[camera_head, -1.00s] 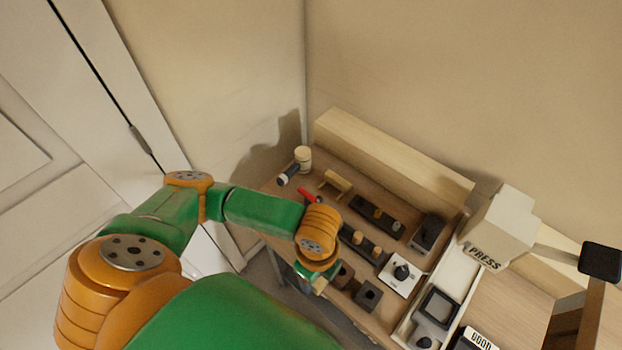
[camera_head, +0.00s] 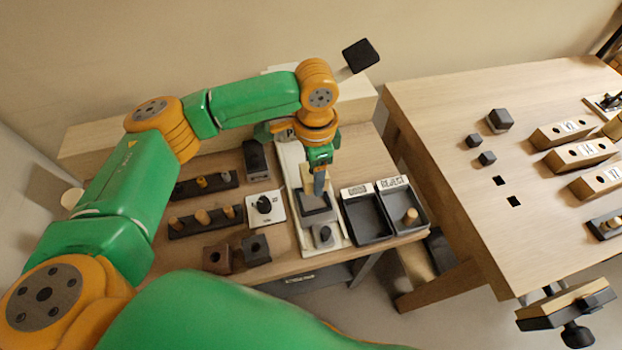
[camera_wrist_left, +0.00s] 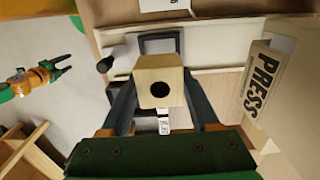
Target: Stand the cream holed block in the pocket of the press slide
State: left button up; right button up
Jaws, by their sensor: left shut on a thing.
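My left gripper (camera_head: 320,185) is shut on the cream holed block (camera_wrist_left: 160,82), whose round dark hole faces the wrist camera. In the head view the cream block (camera_head: 307,178) is partly covered by the gripper. It is over the press slide, near the dark square pocket (camera_head: 314,204); I cannot tell whether it touches. In the left wrist view a dark frame (camera_wrist_left: 146,45) shows behind the block, partly hidden by it. My right gripper (camera_wrist_left: 60,68) shows at the left of the wrist view, open and empty, away from the block.
A grey knobbed block (camera_head: 323,236) sits at the slide's near end. A white dial plate (camera_head: 265,207) is on the left; black GOOD and REJECT trays (camera_head: 367,224) are on the right. The PRESS sign (camera_wrist_left: 262,84) stands close beside the left gripper. Another table (camera_head: 440,150) is farther right.

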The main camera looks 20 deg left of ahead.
pick_arm(q)
notch_tip(320, 180, down, 4)
jog(key=b, duration=0.5)
jog(key=shift+f, duration=0.15)
jog(key=shift+f+b, duration=0.25)
jog(key=shift+b, duration=0.1)
jog(key=shift+f, duration=0.65)
jog(key=shift+r+p, duration=0.1)
jog(key=shift+p, duration=0.6)
jog(key=shift+p, duration=0.65)
